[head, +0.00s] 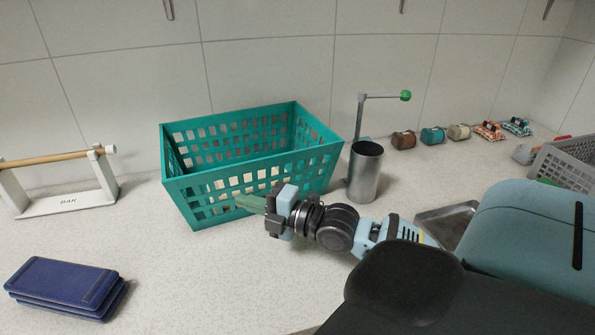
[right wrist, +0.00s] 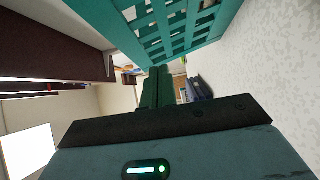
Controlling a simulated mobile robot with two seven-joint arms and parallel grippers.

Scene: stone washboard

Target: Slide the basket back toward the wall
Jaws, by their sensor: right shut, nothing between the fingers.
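The teal slotted basket (head: 262,182) stands on the speckled counter in the middle of the head view, with the tiled wall (head: 270,80) behind it. It looks empty. In the right wrist view the basket (right wrist: 165,30) fills the top. My right gripper (head: 242,202) is shut and empty, its green fingers right at the basket's front wall near the lower part. Whether they touch the wall I cannot tell. The right gripper's fingers (right wrist: 157,85) also show in the right wrist view. My left gripper is not in view.
A metal cylinder (head: 365,172) with a green-knobbed rod stands close to the basket's right. A white stand with a wooden roller (head: 60,200) is at left, and stacked blue slabs (head: 65,285) lie front left.

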